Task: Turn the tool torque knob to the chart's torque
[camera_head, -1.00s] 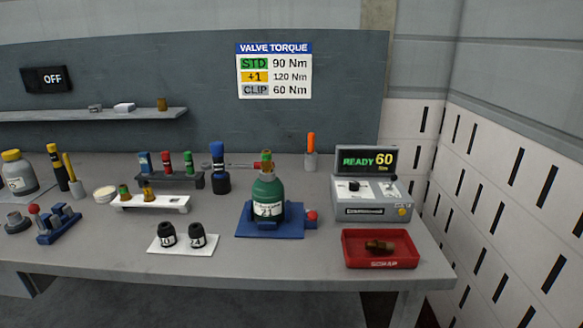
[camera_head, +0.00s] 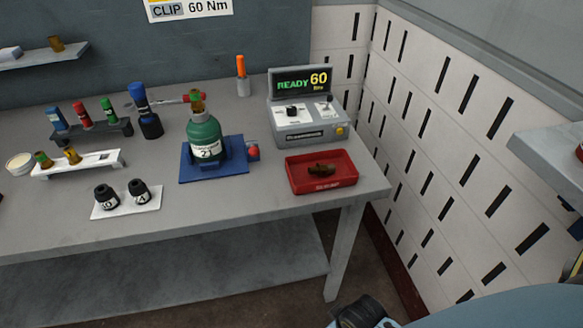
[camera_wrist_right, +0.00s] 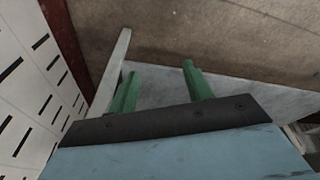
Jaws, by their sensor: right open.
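The grey torque controller (camera_head: 309,130) stands at the right end of the bench. Its screen (camera_head: 302,82) reads READY 60 Nm. A black knob (camera_head: 291,111) sits on the left of its sloped white front panel, and a small switch (camera_head: 325,104) sits on the right. The valve torque chart (camera_head: 190,8) is cut off by the top edge; only the line CLIP 60 Nm reads clearly. My right gripper (camera_wrist_right: 160,69) shows two green fingers spread apart with nothing between them, over the floor and bench leg. My left gripper is in neither current view.
A green cylinder (camera_head: 204,136) stands in a blue cradle (camera_head: 215,173) left of the controller. A red tray (camera_head: 321,184) holding a brass fitting lies in front of it. An orange-handled tool (camera_head: 241,67) stands in a holder behind. A slotted white wall (camera_head: 420,140) rises to the right.

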